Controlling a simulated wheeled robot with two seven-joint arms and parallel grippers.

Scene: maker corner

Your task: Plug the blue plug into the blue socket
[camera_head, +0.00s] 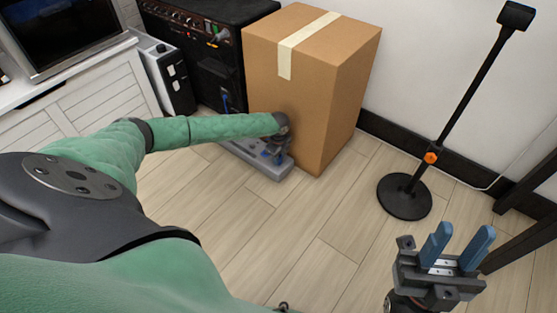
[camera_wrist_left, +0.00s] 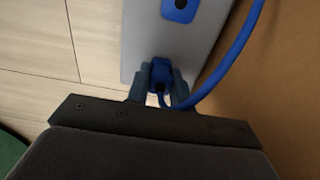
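The blue plug (camera_wrist_left: 160,76) sits between the two fingers of my left gripper (camera_wrist_left: 161,80) in the left wrist view, with both fingers against its sides. Its blue cable (camera_wrist_left: 232,58) curves off to the right and up. The blue socket (camera_wrist_left: 180,8) shows at the top edge, on the grey power strip (camera_wrist_left: 137,38). The plug is over the strip's near part, apart from the socket in the picture; its height is unclear. In the head view my left gripper (camera_head: 275,152) is low over the strip (camera_head: 272,171), and hides part of it. My right gripper (camera_head: 464,232) is open and empty.
A tall cardboard box (camera_head: 310,85) stands right beside the strip. A black amplifier (camera_head: 205,50) is behind it. A stand with a round black base (camera_head: 404,198) is to the right. The wooden floor (camera_head: 310,235) in front is clear.

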